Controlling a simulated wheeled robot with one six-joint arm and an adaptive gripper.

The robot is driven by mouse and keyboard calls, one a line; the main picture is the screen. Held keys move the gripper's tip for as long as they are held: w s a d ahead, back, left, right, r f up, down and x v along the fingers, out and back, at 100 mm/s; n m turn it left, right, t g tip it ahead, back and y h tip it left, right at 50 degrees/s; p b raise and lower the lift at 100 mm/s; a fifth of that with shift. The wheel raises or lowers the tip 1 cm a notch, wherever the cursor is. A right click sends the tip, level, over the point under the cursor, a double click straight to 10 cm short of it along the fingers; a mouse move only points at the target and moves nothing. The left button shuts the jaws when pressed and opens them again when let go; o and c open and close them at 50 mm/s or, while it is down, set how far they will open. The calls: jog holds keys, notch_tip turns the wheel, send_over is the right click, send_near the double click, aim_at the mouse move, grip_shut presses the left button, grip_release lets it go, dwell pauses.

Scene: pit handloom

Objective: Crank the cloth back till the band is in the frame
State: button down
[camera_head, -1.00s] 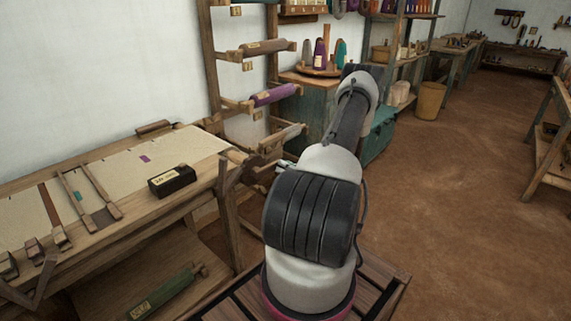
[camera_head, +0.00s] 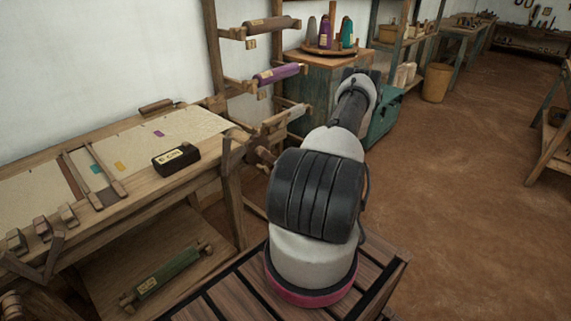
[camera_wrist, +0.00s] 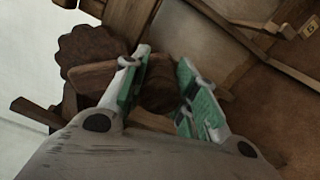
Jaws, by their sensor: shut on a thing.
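The pale cloth (camera_head: 190,126) lies along the loom table in the head view. A teal patch (camera_head: 96,169) shows between the bars. An orange patch (camera_head: 120,166) lies just right of the frame, and a purple patch (camera_head: 158,133) farther right. In the wrist view my gripper (camera_wrist: 160,92) is shut on a brown wooden crank handle (camera_wrist: 158,97), with a dark scalloped wheel (camera_wrist: 88,48) beside it. My arm hides the gripper in the head view.
A black labelled box (camera_head: 176,159) sits on the table's near edge. A green roll (camera_head: 168,273) lies on the shelf below. A rack with a purple roll (camera_head: 277,74) stands behind the table's right end. The brown floor at right is open.

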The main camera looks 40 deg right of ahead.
jog(key=shift+s+a+f+m, duration=0.1)
jog(key=shift+a+f+m, duration=0.2)
jog(key=shift+m, duration=0.2)
jog(key=c, duration=1.1)
grip_release()
jog(key=shift+r, duration=0.1)
jog(key=s, duration=1.2)
jog(key=shift+d, duration=0.45)
